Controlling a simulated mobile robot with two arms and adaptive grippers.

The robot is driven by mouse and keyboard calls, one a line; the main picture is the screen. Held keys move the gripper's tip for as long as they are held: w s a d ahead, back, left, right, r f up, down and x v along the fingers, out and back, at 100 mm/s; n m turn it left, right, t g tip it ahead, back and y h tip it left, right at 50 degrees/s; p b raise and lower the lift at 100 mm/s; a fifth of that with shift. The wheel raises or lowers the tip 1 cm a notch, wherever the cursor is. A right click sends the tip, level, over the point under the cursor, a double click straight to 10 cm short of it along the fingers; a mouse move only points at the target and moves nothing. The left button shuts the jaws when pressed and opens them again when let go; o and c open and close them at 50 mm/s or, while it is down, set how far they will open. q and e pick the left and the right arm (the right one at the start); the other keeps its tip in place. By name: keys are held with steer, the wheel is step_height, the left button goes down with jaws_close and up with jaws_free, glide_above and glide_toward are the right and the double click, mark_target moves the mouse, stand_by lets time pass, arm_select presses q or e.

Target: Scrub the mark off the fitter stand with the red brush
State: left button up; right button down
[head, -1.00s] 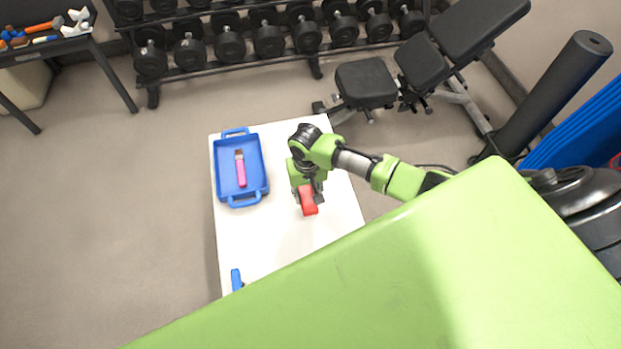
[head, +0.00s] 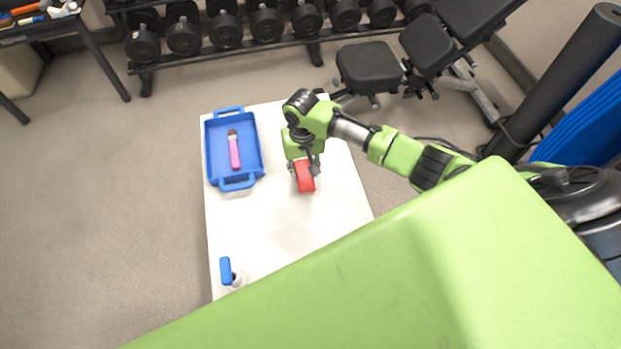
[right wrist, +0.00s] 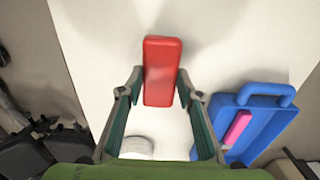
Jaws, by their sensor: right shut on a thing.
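The fitter stand (head: 275,225) is the white-topped table in the middle of the head view. My right gripper (head: 304,168) is shut on the red brush (head: 306,180), over the right part of the top. In the right wrist view, the red brush (right wrist: 161,70) juts out from between the fingertips of the right gripper (right wrist: 160,82). I cannot tell whether it touches the top. No clear mark shows on the bare white surface; the arm and brush hide part of it. My left gripper is not in view.
A blue tray (head: 215,165) with a pink-handled brush (head: 234,152) is on the stand's left. A blue-topped item (head: 226,271) stands near the front edge. A round white thing (right wrist: 135,149) shows in the right wrist view. A dumbbell rack (head: 225,55) and bench (head: 367,68) are behind.

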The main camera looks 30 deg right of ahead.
mark_target(307, 187)
steer(key=shift+f, duration=0.55)
stand_by(0.4)
steer(key=s+p, duration=0.3)
steer(key=p, duration=0.1)
steer(key=shift+a+r, duration=0.25)
steer(key=shift+a, duration=0.15)
steer(key=shift+s+a+p, duration=0.2)
steer(key=shift+s+p, duration=0.3)
steer(key=shift+s, duration=0.05)
steer(key=shift+s+f, duration=0.1)
steer(key=shift+f, duration=0.1)
steer(key=shift+r+p, duration=1)
steer(key=shift+p, duration=0.25)
